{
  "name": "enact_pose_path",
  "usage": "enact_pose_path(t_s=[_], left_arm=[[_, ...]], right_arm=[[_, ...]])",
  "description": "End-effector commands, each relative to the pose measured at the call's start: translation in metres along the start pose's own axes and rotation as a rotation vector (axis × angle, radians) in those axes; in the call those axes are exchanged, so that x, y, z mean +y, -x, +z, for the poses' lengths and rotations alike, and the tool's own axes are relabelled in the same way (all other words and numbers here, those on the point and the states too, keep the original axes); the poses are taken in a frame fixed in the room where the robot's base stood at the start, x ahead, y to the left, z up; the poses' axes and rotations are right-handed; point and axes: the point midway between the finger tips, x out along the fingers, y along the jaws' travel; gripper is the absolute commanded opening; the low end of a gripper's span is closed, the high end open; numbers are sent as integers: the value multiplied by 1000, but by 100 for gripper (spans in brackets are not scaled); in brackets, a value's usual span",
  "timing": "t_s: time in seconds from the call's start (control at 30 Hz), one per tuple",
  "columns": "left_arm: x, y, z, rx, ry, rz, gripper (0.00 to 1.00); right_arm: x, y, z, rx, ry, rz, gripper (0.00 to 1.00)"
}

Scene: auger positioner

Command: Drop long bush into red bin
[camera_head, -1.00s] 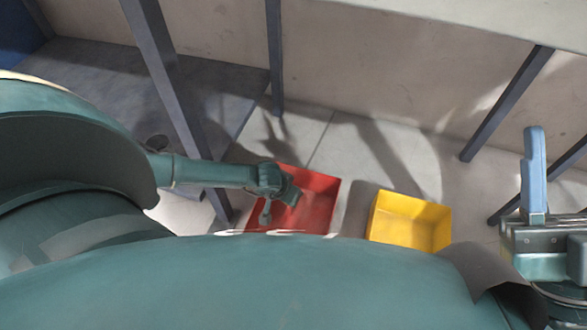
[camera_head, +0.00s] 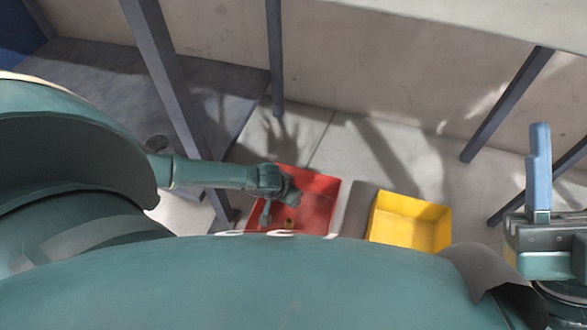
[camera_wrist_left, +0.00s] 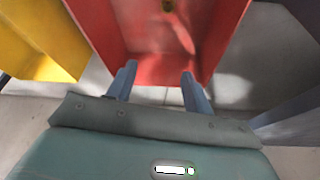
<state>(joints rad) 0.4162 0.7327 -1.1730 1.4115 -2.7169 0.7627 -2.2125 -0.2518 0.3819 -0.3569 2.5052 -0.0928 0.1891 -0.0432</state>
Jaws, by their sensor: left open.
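The red bin (camera_head: 318,200) stands on the floor at centre in the head view. It also fills the top middle of the left wrist view (camera_wrist_left: 130,30). A small brass-coloured piece, apparently the long bush (camera_head: 289,223), lies inside the red bin. It also shows at the top edge of the left wrist view (camera_wrist_left: 168,5). My left gripper (camera_wrist_left: 158,74) is open and empty, its blue fingers apart, above the red bin and apart from the bush. My right gripper (camera_head: 539,172) is at the right edge of the head view; one upright blue finger shows, and its opening is unclear.
A yellow bin (camera_head: 410,222) stands to the right of the red bin with a gap between them. Grey metal legs (camera_head: 276,60) rise around the bins. A pale tabletop (camera_head: 480,18) crosses the top right. Bare floor lies behind the bins.

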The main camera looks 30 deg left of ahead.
Motion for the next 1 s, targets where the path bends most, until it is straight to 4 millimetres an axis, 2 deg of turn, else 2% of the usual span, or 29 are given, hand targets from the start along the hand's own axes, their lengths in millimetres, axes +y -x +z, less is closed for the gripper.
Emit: enact_pose_path(t_s=[0.3, 0.5, 0.7, 1.0], left_arm=[[-1, 70, -2, 0, -2, 0, 51], [-1, 107, -2, 0, -1, -1, 51], [-1, 125, 0, 0, 1, -1, 51], [0, 127, 0, 0, 0, 0, 51]], right_arm=[[-18, 23, 32, -320, -206, 37, 44], [-33, 44, 44, -486, -310, 54, 44], [-35, 49, 47, -521, -308, 56, 44], [-36, 51, 49, -527, -307, 56, 44]])
